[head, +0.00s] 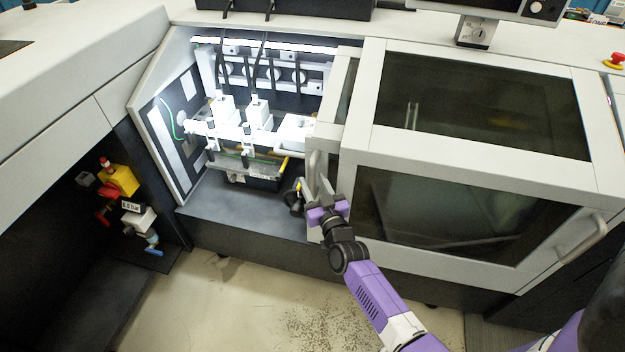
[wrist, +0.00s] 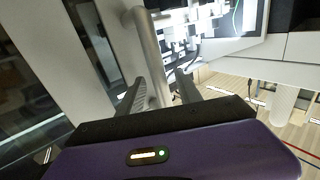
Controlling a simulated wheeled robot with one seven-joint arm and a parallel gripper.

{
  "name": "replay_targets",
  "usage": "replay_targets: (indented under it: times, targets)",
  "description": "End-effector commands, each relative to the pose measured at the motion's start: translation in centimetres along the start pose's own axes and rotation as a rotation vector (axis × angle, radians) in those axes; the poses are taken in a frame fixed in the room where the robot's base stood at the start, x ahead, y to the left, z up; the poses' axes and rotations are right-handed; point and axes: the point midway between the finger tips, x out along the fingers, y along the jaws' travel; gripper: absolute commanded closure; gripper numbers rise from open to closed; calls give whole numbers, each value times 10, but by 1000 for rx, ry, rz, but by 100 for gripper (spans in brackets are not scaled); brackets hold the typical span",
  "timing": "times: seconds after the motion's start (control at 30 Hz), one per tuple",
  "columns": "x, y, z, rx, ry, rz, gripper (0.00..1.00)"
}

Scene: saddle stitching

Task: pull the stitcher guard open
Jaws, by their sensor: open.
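The stitcher guard (head: 333,130) is a pale framed panel with a dark window, at the right side of the lit stitching bay in the head view. Its light grey bar handle (head: 313,168) stands upright near the guard's left edge. My gripper (head: 320,186) is open at the lower part of this handle. In the wrist view the handle (wrist: 146,45) runs down between my two open fingers (wrist: 158,92), with visible space toward the right finger. Whether the left finger touches the bar I cannot tell. The bay left of the guard is uncovered.
Stitching heads (head: 255,115) stand in the lit bay. A large dark-windowed cover (head: 470,105) with its own handle (head: 582,240) is to the right. A yellow and red valve unit (head: 120,180) is at the left. The floor (head: 240,300) in front is clear.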

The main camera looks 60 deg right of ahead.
Motion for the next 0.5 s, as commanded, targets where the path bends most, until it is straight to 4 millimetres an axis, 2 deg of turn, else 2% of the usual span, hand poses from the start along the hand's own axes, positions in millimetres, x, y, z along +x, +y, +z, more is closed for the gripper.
replay_targets:
  times: [0.1,0.3,0.5]
  targets:
    - [-22,2,1,0,-4,2,59]
    - [-52,1,2,-1,-4,2,59]
    - [-64,1,1,0,-2,1,59]
